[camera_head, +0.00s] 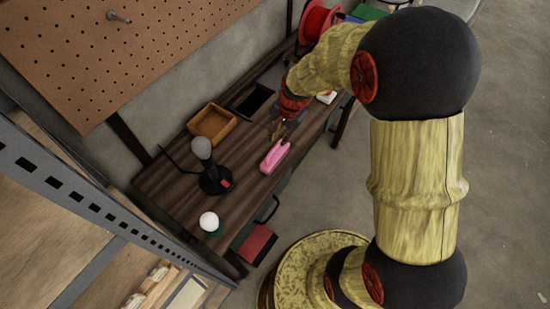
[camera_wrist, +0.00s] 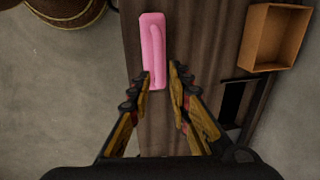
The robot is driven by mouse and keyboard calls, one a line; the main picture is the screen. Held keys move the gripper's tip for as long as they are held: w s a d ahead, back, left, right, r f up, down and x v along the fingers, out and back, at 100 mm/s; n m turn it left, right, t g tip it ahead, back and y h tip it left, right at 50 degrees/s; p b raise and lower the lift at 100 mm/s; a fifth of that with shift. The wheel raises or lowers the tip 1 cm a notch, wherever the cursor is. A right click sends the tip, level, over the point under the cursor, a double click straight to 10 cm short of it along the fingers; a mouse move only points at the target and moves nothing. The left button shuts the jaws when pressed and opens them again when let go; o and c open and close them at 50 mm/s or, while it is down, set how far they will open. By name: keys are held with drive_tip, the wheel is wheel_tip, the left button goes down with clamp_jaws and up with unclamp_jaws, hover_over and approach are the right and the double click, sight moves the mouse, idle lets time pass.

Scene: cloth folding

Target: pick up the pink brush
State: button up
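The pink brush (camera_head: 275,156) lies on the dark wooden table in the head view, close to its front edge. In the wrist view the pink brush (camera_wrist: 153,48) lies lengthwise away from me. Its near end reaches the left fingertip in the picture. My gripper (camera_wrist: 161,78) is open, with a gap between its fingers and nothing held. In the head view my gripper (camera_head: 279,131) is just above and behind the brush. I cannot tell whether the left finger touches the brush or only overlaps it in the picture.
A wooden box (camera_head: 212,124) and a dark open tray (camera_head: 254,102) stand farther back on the table (camera_head: 163,180). A lamp-like object on a black base (camera_head: 215,181) and a white ball (camera_head: 209,221) are to the left. A pegboard (camera_head: 100,50) hangs on the wall.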

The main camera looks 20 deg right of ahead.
sight(276, 147)
drive_tip(key=shift+a+f, duration=0.25)
drive_tip(key=shift+f, duration=0.3)
drive_tip(key=f, duration=0.2)
drive_tip(key=f+b, duration=0.1)
drive_tip(key=f, duration=0.1)
drive_tip(key=w+f, duration=0.1)
drive_tip(key=f, duration=0.1)
drive_tip(key=shift+a+f+b, duration=0.3)
drive_tip(key=shift+a, duration=0.05)
drive_tip(key=shift+c, duration=1.3)
drive_tip(key=shift+r, duration=0.1)
clamp_jaws()
